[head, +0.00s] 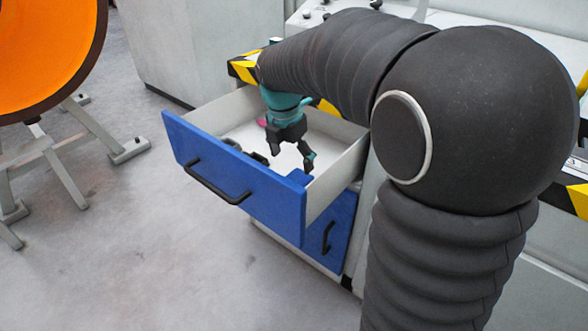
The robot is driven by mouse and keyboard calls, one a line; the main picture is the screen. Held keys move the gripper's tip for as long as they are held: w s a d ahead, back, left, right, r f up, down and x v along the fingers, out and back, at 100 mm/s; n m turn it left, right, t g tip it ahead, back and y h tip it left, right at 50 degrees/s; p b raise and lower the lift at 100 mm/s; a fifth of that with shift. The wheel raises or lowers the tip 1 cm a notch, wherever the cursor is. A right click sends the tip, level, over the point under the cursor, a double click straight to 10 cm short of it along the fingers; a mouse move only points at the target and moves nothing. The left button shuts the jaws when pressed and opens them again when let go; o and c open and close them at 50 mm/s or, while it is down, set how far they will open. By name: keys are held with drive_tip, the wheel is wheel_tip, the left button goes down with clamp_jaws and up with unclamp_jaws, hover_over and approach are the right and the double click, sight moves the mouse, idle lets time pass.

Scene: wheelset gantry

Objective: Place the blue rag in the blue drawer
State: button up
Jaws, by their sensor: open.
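The blue drawer (235,190) is pulled open, with a blue front, a black handle and a pale inside. My gripper (291,157) points down over the drawer's inside, with its fingers apart and nothing seen between them. A small blue piece (299,178) shows just below the fingers, by the drawer's front right corner. It looks like the blue rag, but it blends with the blue front and I cannot tell its full shape. I cannot tell whether a finger touches it.
A pink item (262,122) and small dark items (256,158) lie in the drawer. A second blue drawer (328,232) is below, shut. An orange wheel (45,50) on grey stands is at left. A black-and-yellow edge (243,69) runs behind the drawer. The floor at front left is clear.

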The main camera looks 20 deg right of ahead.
drive_tip(key=r, duration=0.5)
drive_tip(key=shift+s+a+r, duration=0.1)
drive_tip(key=shift+s+a, duration=0.15)
drive_tip(key=shift+a, duration=0.1)
idle(0.9)
